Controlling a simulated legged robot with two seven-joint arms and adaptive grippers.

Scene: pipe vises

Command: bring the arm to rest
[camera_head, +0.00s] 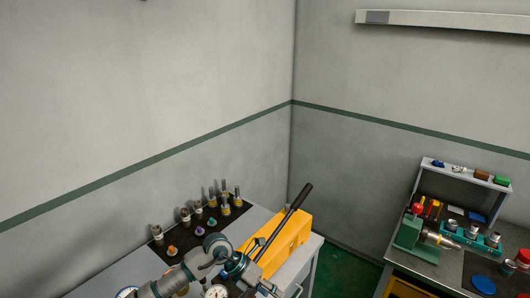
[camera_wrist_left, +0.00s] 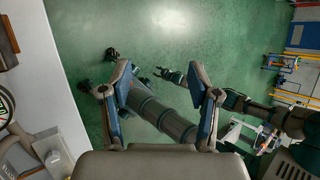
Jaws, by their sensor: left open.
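My left arm comes in at the bottom of the head view, over the left bench (camera_head: 118,272). Its gripper (camera_head: 268,287) is low in the picture, close in front of the yellow lever machine (camera_head: 290,238), partly cut off by the lower edge. In the left wrist view the gripper (camera_wrist_left: 162,98) is open, its two fingers wide apart. Nothing is between the fingertips; the green floor (camera_wrist_left: 235,50) and parts of my own body show beyond them.
Several fittings with coloured bases (camera_head: 199,230) stand on a dark mat at the back of the left bench. A dial gauge (camera_head: 216,292) is near the arm. The right bench bears a green vise (camera_head: 408,234), a teal tray (camera_head: 462,236) and a grey rack (camera_head: 470,176). Floor lies between the benches.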

